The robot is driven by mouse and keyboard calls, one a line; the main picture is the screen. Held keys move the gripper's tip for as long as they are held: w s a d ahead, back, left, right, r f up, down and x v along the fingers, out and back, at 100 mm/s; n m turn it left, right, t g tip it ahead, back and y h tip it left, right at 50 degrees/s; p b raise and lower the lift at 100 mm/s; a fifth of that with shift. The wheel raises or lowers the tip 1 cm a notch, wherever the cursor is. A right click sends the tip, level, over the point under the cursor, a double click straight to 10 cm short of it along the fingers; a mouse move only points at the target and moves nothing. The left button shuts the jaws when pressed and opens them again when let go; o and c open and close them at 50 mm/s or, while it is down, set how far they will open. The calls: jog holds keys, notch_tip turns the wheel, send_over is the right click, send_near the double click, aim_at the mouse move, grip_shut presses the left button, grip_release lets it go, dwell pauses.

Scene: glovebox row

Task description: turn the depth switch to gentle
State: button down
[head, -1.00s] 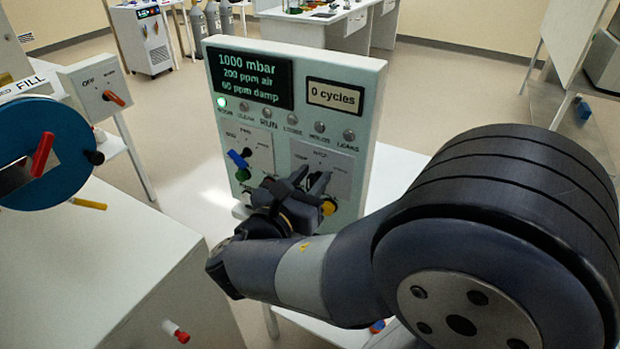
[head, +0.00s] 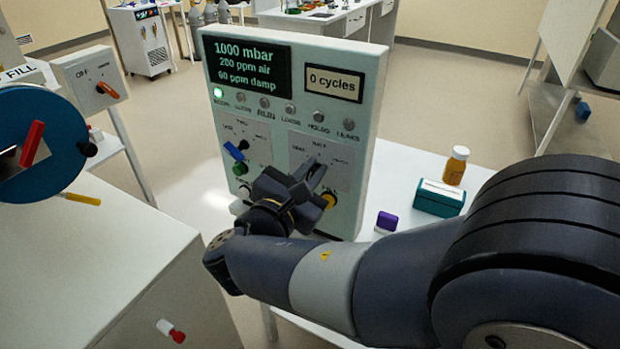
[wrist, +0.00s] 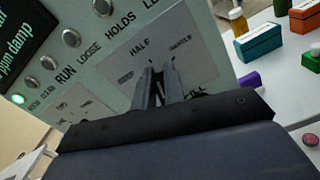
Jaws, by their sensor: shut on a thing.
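The depth switch's label plate (head: 338,160) is on the right of the upright pale green control panel (head: 290,115). In the wrist view the plate (wrist: 192,52) reads "HALF" at the top, with a blurred word to its right and one ending in "ILL" lower down. My gripper (head: 309,172) is at this plate. In the wrist view its two dark fingers (wrist: 160,70) are close together, shut on the depth switch's handle. The fingers hide the handle, so its pointing direction cannot be told.
A blue switch (head: 236,151) and green knob (head: 240,170) sit left of my gripper, a yellow knob (head: 330,197) just below it. A purple block (head: 387,221), teal box (head: 440,198) and amber bottle (head: 456,166) stand on the white table to the right.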

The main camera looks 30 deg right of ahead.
jog(key=c, duration=1.5)
grip_release()
jog(key=shift+a, duration=0.1)
jog(key=shift+v, duration=5.35)
jog(key=shift+x, duration=5.45)
